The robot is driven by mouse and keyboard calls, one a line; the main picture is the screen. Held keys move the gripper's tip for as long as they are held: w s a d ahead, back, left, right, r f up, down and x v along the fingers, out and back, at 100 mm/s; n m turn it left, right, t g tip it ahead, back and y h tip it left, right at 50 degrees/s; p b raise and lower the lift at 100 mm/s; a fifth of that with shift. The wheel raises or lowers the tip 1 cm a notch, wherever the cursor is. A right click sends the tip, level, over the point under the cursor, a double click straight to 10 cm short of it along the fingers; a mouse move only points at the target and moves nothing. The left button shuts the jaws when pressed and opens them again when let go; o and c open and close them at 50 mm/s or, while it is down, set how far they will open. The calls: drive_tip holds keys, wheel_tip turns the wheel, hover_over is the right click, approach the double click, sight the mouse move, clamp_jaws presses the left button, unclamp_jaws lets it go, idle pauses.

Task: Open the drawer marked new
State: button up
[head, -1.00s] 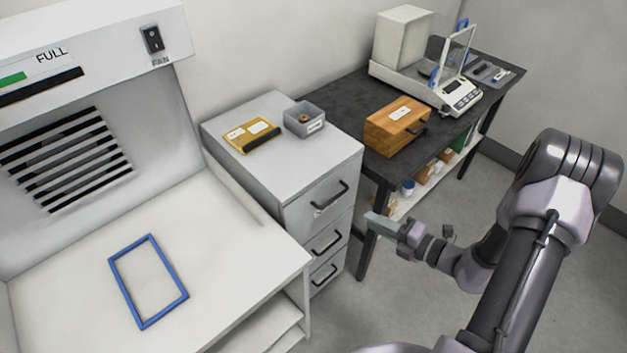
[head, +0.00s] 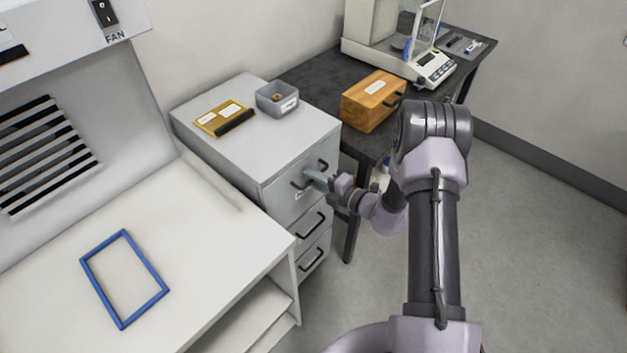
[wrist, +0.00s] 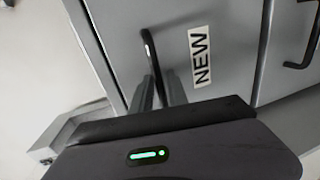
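The grey drawer cabinet (head: 272,163) stands between the white bench and the dark table. Its top drawer (head: 290,205) looks closed and has a black bar handle (head: 297,184). In the wrist view the label NEW (wrist: 201,57) is on the drawer front beside the handle (wrist: 151,52). My gripper (head: 318,178) is at this top handle. In the wrist view its two fingers (wrist: 160,92) stand close together, one on each side of the bar, and appear shut on it. The exact contact is partly hidden by the gripper body.
Two lower drawers with handles (head: 311,223) sit below. A yellow folder-like item (head: 216,117) and a grey bin (head: 270,102) are on the cabinet top. A wooden box (head: 367,104) and a balance (head: 433,68) stand on the dark table (head: 318,72). Floor at the right is clear.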

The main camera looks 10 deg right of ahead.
drive_tip(key=shift+c, duration=0.2)
clamp_jaws()
idle(1.3)
